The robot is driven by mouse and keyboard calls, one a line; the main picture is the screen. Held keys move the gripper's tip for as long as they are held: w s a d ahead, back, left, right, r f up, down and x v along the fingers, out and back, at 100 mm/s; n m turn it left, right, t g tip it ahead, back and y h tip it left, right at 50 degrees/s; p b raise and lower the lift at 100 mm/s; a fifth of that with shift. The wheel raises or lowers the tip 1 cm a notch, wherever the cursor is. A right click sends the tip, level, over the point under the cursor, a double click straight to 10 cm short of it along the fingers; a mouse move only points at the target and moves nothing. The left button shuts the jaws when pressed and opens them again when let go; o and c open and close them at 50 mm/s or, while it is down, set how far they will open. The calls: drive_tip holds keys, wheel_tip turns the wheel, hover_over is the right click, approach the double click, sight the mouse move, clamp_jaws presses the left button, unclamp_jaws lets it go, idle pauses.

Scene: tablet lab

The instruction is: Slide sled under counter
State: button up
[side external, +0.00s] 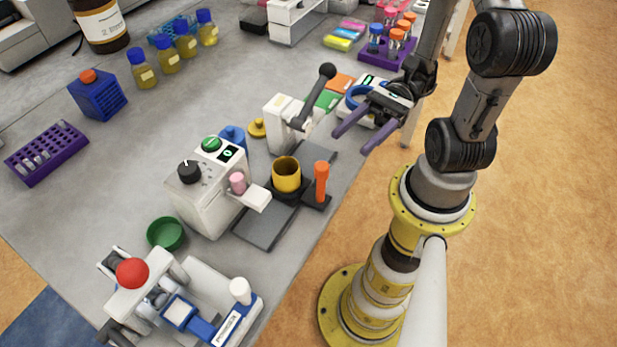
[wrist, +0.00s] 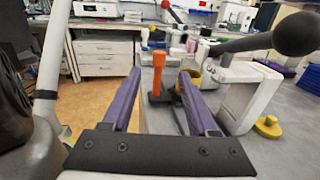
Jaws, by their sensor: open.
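The sled (side external: 318,198) is a dark block with an upright orange handle (side external: 321,178) and a yellow cup (side external: 286,174) on it. It sits on a dark grey track (side external: 264,229) at the bench's edge. The white counter (side external: 205,203), with a black knob, green button and pink part, stands to the left of the cup. My gripper (side external: 350,142) is open and empty, above and to the right of the sled, apart from it. In the wrist view, the orange handle (wrist: 158,72) appears between the purple fingers, farther ahead. The right finger partly hides the yellow cup (wrist: 194,76).
A white lever press (side external: 284,122) with a black ball knob stands behind the sled, close to my gripper. A red-knobbed machine (side external: 132,273) and a green bowl (side external: 166,233) are at the front left. Bottles and racks fill the back. Open floor lies to the right.

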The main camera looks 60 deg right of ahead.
sight(317, 174)
drive_tip(key=shift+w+a, duration=0.4)
drive_tip(key=shift+a, duration=1.75)
drive_tip(key=shift+w+a, duration=0.45)
drive_tip(key=shift+a, duration=1.65)
drive_tip(key=shift+w+a, duration=0.4)
drive_tip(key=shift+a, duration=1.75)
clamp_jaws()
